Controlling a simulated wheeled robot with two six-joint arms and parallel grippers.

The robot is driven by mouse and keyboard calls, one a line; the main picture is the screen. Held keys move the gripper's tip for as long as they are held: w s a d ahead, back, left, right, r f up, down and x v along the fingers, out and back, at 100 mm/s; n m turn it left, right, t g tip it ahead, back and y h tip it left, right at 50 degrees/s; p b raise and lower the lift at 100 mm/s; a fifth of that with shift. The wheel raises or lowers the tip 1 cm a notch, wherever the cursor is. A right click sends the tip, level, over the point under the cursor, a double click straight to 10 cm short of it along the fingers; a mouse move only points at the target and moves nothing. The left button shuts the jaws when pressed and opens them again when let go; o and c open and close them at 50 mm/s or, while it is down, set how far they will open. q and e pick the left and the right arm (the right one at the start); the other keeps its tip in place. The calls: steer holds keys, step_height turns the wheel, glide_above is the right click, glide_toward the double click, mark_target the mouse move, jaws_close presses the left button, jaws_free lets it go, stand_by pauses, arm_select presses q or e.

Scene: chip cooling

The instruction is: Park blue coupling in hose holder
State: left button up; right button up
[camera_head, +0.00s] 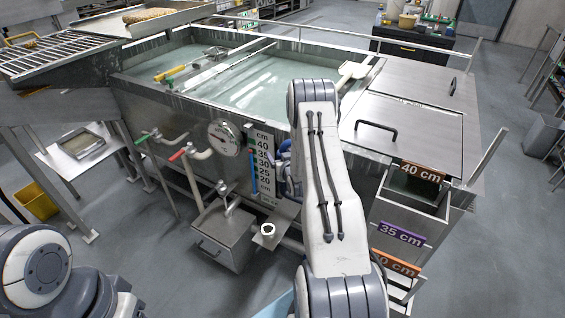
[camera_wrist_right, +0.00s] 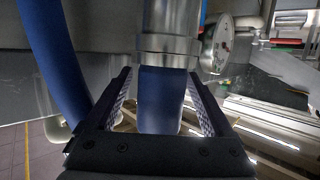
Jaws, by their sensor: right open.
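In the right wrist view, the blue coupling (camera_wrist_right: 161,100) stands upright below a round metal fitting (camera_wrist_right: 168,42), which it touches. My right gripper (camera_wrist_right: 159,74) is open, its two fingers on either side of the coupling with visible gaps. A blue hose (camera_wrist_right: 52,65) hangs at the left of that view. In the head view my right arm hides the gripper and the coupling. A small bracket with a pale ring (camera_head: 268,230) at the tank's lower front may be the hose holder; I cannot tell for sure. My left gripper is out of view.
The water tank (camera_head: 150,100) fills the middle, with a dial gauge (camera_head: 224,138), a cm scale (camera_head: 263,160) and red and green valve handles on its front. A metal box (camera_head: 226,232) stands below. Labelled steps (camera_head: 402,234) are at right. A yellow bin (camera_head: 36,203) is at left.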

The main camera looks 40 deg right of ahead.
steer(key=shift+c, duration=0.4)
jaws_close()
steer(key=shift+r, duration=0.15)
